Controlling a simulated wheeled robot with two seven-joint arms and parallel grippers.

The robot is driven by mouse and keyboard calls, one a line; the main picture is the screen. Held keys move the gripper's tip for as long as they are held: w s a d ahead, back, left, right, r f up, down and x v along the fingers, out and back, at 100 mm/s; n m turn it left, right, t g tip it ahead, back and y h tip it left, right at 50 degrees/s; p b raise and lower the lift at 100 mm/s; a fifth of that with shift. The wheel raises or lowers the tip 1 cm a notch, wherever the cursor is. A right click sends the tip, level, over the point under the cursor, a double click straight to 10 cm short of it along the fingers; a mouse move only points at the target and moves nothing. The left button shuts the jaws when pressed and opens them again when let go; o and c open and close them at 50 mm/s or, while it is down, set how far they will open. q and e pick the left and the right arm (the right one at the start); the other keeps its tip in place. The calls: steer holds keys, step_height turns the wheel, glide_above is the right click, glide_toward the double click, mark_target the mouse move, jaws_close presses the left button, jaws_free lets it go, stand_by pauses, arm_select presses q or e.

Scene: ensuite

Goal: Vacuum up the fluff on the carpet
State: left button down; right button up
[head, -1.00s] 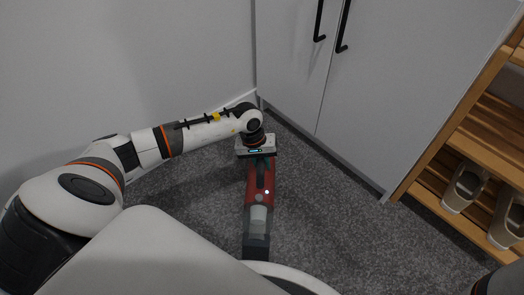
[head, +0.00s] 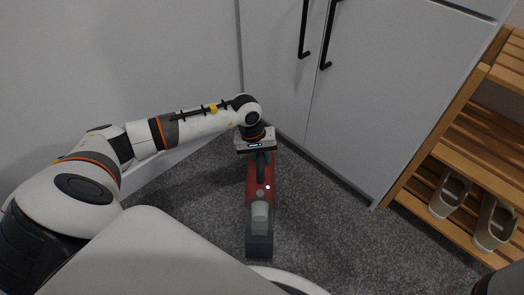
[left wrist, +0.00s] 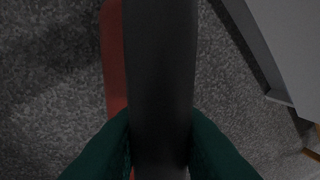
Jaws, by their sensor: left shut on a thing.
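A red and grey handheld vacuum (head: 261,205) is upright in front of me on the carpet, or just above it; I cannot tell which. Its grey nozzle end points toward me. My left gripper (head: 262,160) is shut on its dark handle. In the left wrist view the green fingers of my left gripper (left wrist: 160,145) are on both sides of the dark handle (left wrist: 160,70), with the red body of the vacuum (left wrist: 112,60) behind it. The grey speckled carpet (head: 345,225) is visible around it. I can make out no fluff. My right gripper is out of view.
A pale cabinet (head: 365,100) with black handles stands behind the vacuum. A wooden rack (head: 440,155) with beige shoes (head: 450,195) stands at the right. A plain wall (head: 120,65) is at the left. Open carpet lies right of the vacuum.

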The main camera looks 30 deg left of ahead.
arm_select(q)
steer(key=shift+d+p+v, duration=0.2)
steer(key=shift+p+v, duration=0.4)
steer(key=shift+v, duration=0.65)
steer(key=shift+w+r, duration=0.2)
